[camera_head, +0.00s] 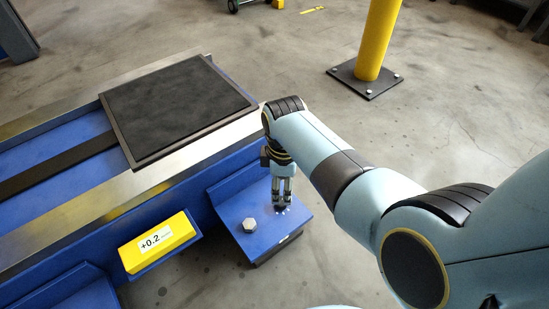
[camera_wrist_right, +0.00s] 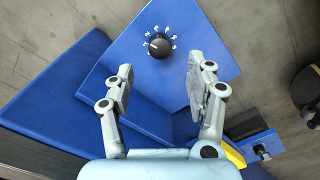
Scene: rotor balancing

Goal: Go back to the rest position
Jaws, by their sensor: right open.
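My right gripper (camera_head: 283,197) points down over the blue console (camera_head: 261,245) beside the machine bed. In the right wrist view my right gripper (camera_wrist_right: 160,72) is open, its two fingers wide apart with nothing between them. A black dial knob (camera_wrist_right: 159,48) with white numbers around it stands on the blue panel, ahead of the fingertips and apart from them. In the head view the fingers largely hide the dial. My left gripper is not in view.
A yellow display (camera_head: 158,242) reads "+0.2". A dark flat plate (camera_head: 178,105) lies across the blue bed. A yellow post (camera_head: 379,40) stands on the floor. Open floor lies between post and console.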

